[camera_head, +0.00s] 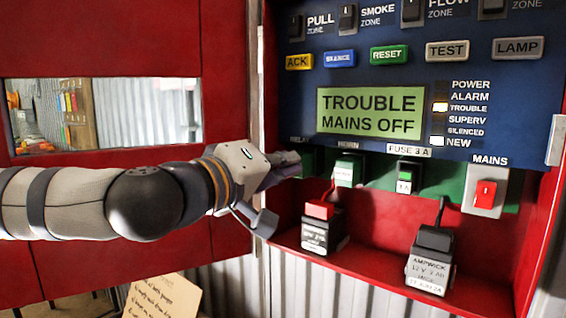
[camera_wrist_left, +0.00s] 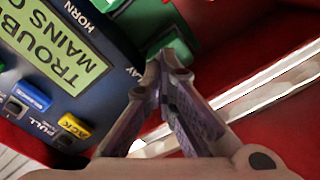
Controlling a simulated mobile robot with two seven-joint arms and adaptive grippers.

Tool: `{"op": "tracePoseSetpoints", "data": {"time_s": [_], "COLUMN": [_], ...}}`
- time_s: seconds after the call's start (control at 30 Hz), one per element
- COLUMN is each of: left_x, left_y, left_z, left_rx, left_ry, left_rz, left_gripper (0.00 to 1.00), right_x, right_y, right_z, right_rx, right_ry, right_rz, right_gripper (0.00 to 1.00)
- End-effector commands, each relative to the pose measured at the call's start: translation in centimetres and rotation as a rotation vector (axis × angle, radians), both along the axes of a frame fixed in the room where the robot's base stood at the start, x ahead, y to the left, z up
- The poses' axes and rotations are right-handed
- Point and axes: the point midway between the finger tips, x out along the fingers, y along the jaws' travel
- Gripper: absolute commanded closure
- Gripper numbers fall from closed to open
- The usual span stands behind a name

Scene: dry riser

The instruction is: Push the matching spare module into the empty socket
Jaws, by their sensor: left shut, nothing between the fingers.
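My left gripper (camera_head: 288,164) reaches in from the left with its fingers closed and empty. Its tips are at the left end of the green strip, by the RELAY label (camera_head: 299,140); I cannot tell whether they touch. In the left wrist view the closed fingers (camera_wrist_left: 166,72) point at a green part (camera_wrist_left: 165,38) beside that label. Whether this is a module or a bare socket is unclear. A green module with a white face (camera_head: 346,170) sits under HORN, and another (camera_head: 408,177) under FUSE 3 A. No loose spare module is clearly visible. My right gripper is out of view.
The panel display (camera_head: 370,112) reads TROUBLE MAINS OFF. A red MAINS switch (camera_head: 485,194) is at the right. Two batteries, one red-topped (camera_head: 322,232) and one grey (camera_head: 430,264), stand on the red shelf (camera_head: 370,268) below. The red cabinet door (camera_head: 225,60) is at the left.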

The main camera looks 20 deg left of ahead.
Motion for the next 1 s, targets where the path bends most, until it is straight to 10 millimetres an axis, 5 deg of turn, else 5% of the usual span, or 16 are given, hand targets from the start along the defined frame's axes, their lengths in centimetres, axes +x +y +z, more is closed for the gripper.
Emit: {"op": "tracePoseSetpoints", "data": {"time_s": [0.6, 1.0], "left_x": [-2.8, -2.4], "left_y": [1.0, 0.9], "left_z": [0.9, 9.2], "left_rx": [0.001, 0.002], "left_ry": [-0.007, -0.003], "left_rz": [0.001, 0.002], "left_gripper": [1.00, 1.00], "right_x": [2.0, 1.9], "right_y": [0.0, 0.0], "right_z": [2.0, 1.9], "right_rx": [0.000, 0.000], "right_ry": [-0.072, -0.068], "right_rz": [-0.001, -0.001], "right_gripper": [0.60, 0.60]}}
